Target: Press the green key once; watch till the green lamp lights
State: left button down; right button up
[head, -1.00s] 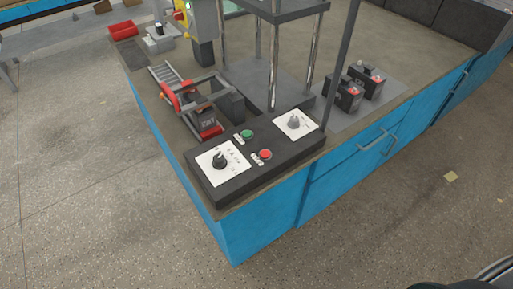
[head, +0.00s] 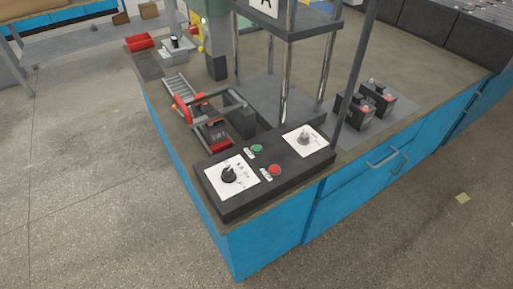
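The green key (head: 257,148) is a round button on the dark control box (head: 285,187) at the near corner of the bench. It stands clear, with a small white label beside it. A red key (head: 274,169) sits just in front of it. A small pale spot (head: 204,20) shows on the grey unit at the top; I cannot tell whether it is the green lamp or whether it is lit. Neither of my grippers is in view, and nothing touches the keys.
The box also carries a black knob (head: 229,175) and a grey knob (head: 304,138) on white plates. Behind it rise steel posts (head: 286,75) of a press frame. Dark batteries (head: 354,112) stand at right, a roller track (head: 181,88) at left.

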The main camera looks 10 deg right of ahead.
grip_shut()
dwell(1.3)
